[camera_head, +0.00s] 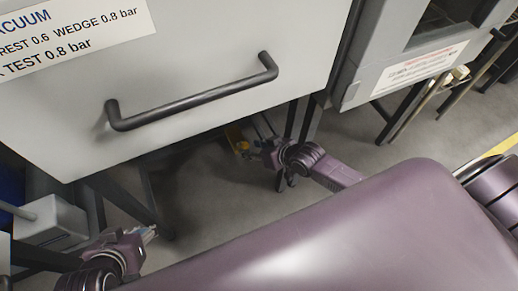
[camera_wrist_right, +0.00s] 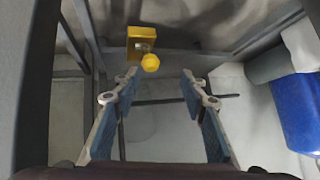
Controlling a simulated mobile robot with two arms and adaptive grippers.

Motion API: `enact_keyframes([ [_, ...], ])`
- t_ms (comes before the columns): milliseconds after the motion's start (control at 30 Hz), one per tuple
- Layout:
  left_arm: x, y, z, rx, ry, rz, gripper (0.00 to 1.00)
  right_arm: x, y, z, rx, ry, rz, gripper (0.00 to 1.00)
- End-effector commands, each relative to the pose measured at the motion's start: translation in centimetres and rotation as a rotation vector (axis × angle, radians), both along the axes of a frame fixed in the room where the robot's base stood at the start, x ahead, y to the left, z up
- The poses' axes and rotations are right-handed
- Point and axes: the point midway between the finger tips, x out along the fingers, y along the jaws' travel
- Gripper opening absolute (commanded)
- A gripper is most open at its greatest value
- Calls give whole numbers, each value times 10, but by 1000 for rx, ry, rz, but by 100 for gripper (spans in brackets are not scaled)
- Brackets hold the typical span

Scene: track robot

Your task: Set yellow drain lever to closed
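The yellow drain lever (camera_wrist_right: 141,40) shows at the top of the right wrist view, a flat yellow piece with a round yellow knob (camera_wrist_right: 150,62) in front of it. In the head view, a small part of the yellow lever (camera_head: 236,139) shows under the grey cabinet, partly hidden by my right gripper (camera_head: 256,148). In the wrist view, my right gripper (camera_wrist_right: 158,76) is open and empty, its fingers pointing towards the knob. The knob appears just beyond the fingertips; contact does not show. My left gripper (camera_head: 148,234) is low at the left, away from the lever; its finger opening is unclear.
The grey cabinet (camera_head: 200,50) with a black bar handle (camera_head: 195,100) hangs over the lever area. Dark frame legs (camera_head: 125,205) stand around it. A blue object (camera_wrist_right: 300,108) is at the right of the wrist view. Open floor (camera_head: 215,205) lies below.

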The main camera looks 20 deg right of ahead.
Motion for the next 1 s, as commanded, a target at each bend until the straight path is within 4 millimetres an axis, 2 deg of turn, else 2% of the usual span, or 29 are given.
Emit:
enact_keyframes([
  [100,0,-1,3,-1,0,-2,0,-15,-5,16,0,-5,3,40],
  [333,0,-1,4,2,1,-5,0,-31,-9,34,2,-10,6,40],
  [1000,0,-1,5,3,0,-5,0,-34,-10,38,1,-11,7,40],
])
